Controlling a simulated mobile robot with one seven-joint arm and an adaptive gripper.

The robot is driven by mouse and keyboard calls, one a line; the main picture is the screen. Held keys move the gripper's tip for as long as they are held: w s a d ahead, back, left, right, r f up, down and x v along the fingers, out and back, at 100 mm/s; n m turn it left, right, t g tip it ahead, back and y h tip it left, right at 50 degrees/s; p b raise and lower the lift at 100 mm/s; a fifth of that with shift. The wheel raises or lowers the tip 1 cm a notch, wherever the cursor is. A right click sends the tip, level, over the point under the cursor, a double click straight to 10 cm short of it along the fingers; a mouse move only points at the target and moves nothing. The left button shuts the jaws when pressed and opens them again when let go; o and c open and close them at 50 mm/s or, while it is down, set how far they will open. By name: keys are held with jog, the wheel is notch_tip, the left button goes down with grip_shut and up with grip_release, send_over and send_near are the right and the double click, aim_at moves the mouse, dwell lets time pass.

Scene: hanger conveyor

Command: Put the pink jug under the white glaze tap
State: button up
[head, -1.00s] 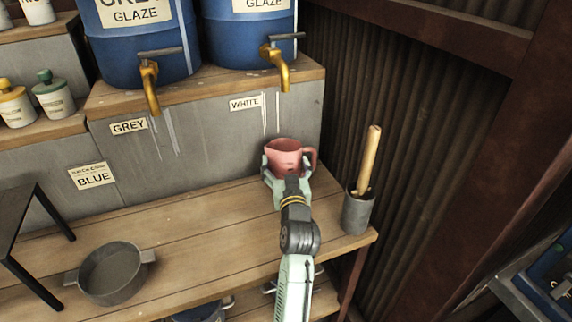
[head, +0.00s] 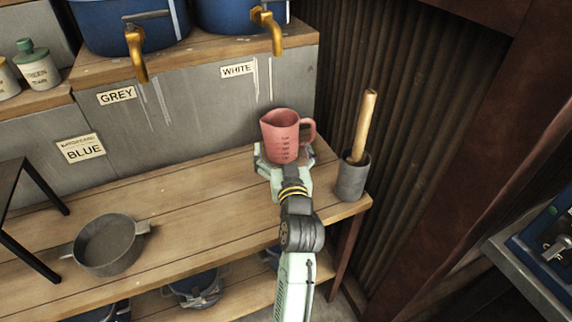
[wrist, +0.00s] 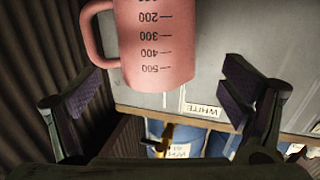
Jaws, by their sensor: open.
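The pink jug (head: 282,137) stands upright on the wooden shelf, below the white glaze tap (head: 272,33), with its handle to the right. The WHITE label (head: 238,70) is on the grey wall behind, a little left of the tap. My gripper (head: 283,165) is open at the front of the jug, low down. In the wrist view, which is upside down, the jug (wrist: 155,45) shows between and beyond the two spread fingers, with a gap on each side. The jug's base is partly hidden by my gripper in the head view.
A pestle in a grey pot (head: 353,178) stands close on the right, near the shelf's end. A grey pan (head: 108,245) sits at the left. The grey glaze tap (head: 136,52) hangs further left. The shelf (head: 200,210) is clear between pan and arm.

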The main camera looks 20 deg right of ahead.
jog(key=v, duration=0.4)
jog(key=shift+s+a+r+b, duration=0.1)
jog(key=shift+s+b, duration=0.25)
jog(key=shift+s, duration=0.05)
